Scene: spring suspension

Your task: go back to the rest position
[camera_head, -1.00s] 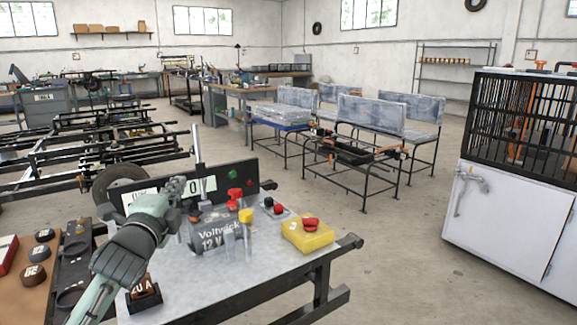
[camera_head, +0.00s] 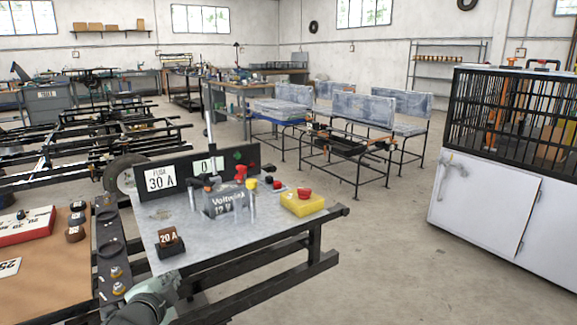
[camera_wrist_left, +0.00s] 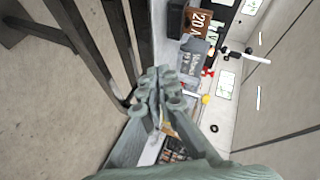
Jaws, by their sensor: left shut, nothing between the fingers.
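My left gripper (camera_head: 165,287) is at the bottom of the head view, low beside the near left corner of the grey worktable (camera_head: 262,240). Part of its arm is cut off by the picture's edge. In the left wrist view its fingers (camera_wrist_left: 158,82) are together with nothing between them. The dark table frame and edge show close beside them there. My right gripper is not in view.
On the worktable stand a brown 20 A fuse (camera_head: 171,242), a grey Voltwick battery (camera_head: 226,204) and a yellow box (camera_head: 303,204) with a red button. A brown-topped bench (camera_head: 50,270) is at left. Open floor lies right, before a white cabinet (camera_head: 480,205).

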